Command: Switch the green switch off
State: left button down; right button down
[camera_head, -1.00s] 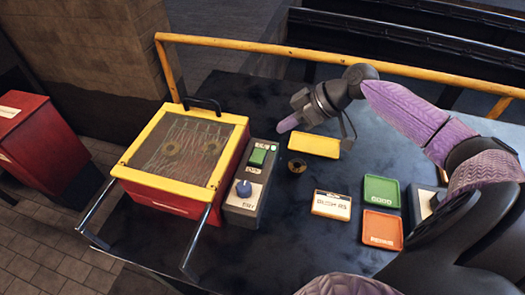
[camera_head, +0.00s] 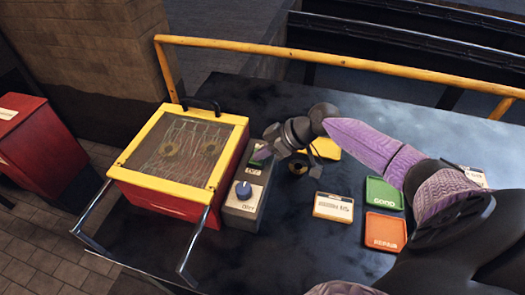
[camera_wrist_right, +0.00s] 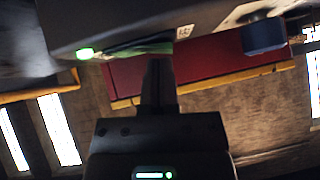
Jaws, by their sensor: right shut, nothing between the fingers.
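The green switch (camera_head: 261,153) is on the top of the grey control box (camera_head: 243,216), beside the red and yellow machine; my gripper partly covers it. In the right wrist view the green switch (camera_wrist_right: 140,48) shows edge-on, with a small lit green lamp (camera_wrist_right: 85,53) left of it. My right gripper (camera_head: 268,138) is shut and empty, right over the switch end of the box. In the wrist view its fingers (camera_wrist_right: 158,72) reach up to the switch's edge; I cannot tell whether they touch it. My left gripper is not in view.
A blue knob (camera_head: 243,190) is on the near part of the box. The yellow-framed machine (camera_head: 170,200) stands left.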

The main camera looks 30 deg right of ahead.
jog(key=shift+s+a+f+h, duration=0.1)
jog(key=shift+s+f+h, duration=0.1)
jog(key=shift+h, duration=0.1)
jog(key=shift+w, duration=0.1)
